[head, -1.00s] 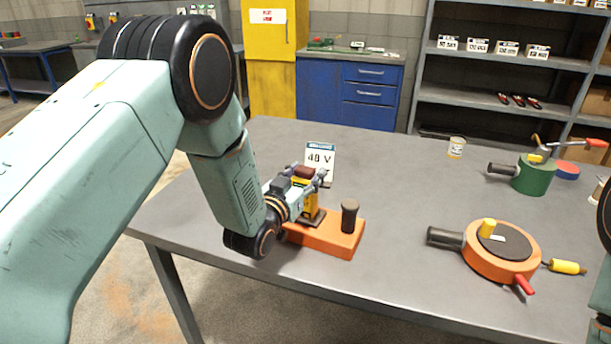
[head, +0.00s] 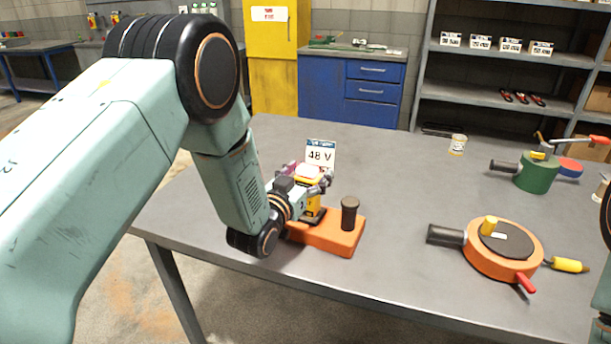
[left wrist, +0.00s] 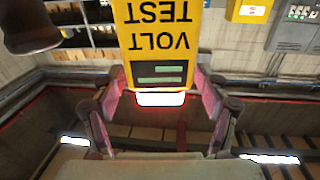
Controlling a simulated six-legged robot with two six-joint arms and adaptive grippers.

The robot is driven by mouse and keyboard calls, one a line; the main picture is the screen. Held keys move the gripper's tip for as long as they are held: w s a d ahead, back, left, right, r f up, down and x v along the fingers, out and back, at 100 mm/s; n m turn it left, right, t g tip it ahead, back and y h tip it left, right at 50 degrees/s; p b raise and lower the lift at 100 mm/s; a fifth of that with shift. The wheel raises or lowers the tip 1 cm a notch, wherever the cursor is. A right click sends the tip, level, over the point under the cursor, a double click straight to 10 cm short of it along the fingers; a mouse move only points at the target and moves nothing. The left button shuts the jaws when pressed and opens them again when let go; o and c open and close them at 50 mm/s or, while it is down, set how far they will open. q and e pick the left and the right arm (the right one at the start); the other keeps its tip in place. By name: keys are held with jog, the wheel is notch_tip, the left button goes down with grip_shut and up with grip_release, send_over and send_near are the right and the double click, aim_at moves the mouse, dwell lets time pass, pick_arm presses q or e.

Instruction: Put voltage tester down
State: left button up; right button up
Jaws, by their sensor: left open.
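The voltage tester (head: 313,203) is a yellow block with a lit pinkish-white top. It appears upright on the left part of an orange base (head: 336,239), which has a dark upright knob (head: 349,213). In the left wrist view the tester (left wrist: 160,42) reads "VOLT TEST" upside down, with two greenish displays and a glowing end. My left gripper (head: 308,176) is open, with one finger on each side of the tester's lit end. Whether the pads touch it is hard to tell. My right gripper is out of view.
A "48 V" card (head: 320,155) stands just behind the tester. To the right lie an orange round device (head: 503,262) with a black handle and a green device (head: 536,173). A small can (head: 458,144) stands farther back. The middle of the grey table (head: 400,200) is clear.

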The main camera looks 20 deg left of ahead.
pick_arm(q)
jog(key=shift+a+r, duration=0.1)
jog(key=shift+r, duration=0.15)
jog(key=s+a, duration=0.1)
jog(key=s, duration=1.1)
jog(key=shift+a, duration=0.35)
jog(key=shift+f, duration=0.15)
jog(key=s+a+f+n+g+y, duration=0.1)
jog(key=s+f+n+g+y, duration=0.1)
jog(key=s+f+g, duration=1.65)
jog(key=s+f, duration=0.4)
jog(key=s, duration=0.4)
jog(key=s+f, duration=0.4)
jog(key=s, duration=0.5)
jog(key=shift+s+a+t+y, duration=0.25)
jog(key=shift+a+t+y, duration=0.1)
jog(key=shift+a+y, duration=0.1)
jog(key=shift+f, duration=0.15)
